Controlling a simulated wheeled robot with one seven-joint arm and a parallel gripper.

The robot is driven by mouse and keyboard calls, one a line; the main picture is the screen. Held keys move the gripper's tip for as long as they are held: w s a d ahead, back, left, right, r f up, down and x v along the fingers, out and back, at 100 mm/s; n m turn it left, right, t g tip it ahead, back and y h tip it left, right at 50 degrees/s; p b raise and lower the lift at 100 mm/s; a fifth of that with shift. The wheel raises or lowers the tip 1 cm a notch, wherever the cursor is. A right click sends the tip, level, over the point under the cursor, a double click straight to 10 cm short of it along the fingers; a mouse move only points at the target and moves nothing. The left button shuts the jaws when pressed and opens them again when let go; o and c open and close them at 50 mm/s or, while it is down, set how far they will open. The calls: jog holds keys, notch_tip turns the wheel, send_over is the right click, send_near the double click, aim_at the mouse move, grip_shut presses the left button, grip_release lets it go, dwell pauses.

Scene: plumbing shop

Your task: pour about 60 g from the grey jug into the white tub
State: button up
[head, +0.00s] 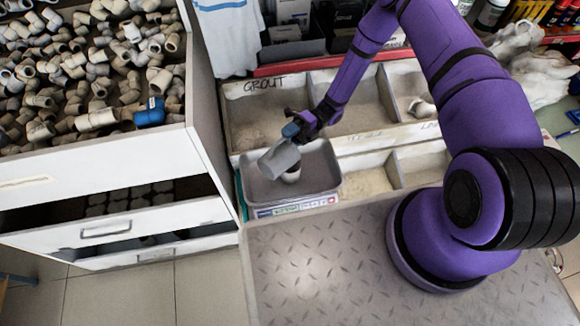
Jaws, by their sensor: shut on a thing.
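My gripper (293,132) is shut on the grey jug (279,160) and holds it tilted, with its mouth toward the lower left. The jug is over a grey tray (325,172). The white tub (291,176) stands in the tray, just right of and below the jug in the picture. The jug hides part of the tub. I cannot see a stream or what the tub holds. The tray rests on a scale (300,207) whose reading is too small to make out.
Behind the tray is a divided wooden bin marked GROUT (255,110). A drawer cabinet (110,215) topped with many pipe fittings stands close on the left.

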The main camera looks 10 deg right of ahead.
jog(key=shift+w+d+p, duration=0.15)
jog(key=shift+d+p, duration=0.05)
jog(key=shift+p, duration=0.25)
dwell(0.4)
jog(key=shift+a+p, duration=0.15)
jog(key=shift+p, duration=0.35)
dwell(0.4)
jog(key=shift+w+d+y+p, duration=0.1)
jog(key=shift+d+y+p, duration=0.2)
jog(key=shift+y+p, duration=0.15)
dwell(0.5)
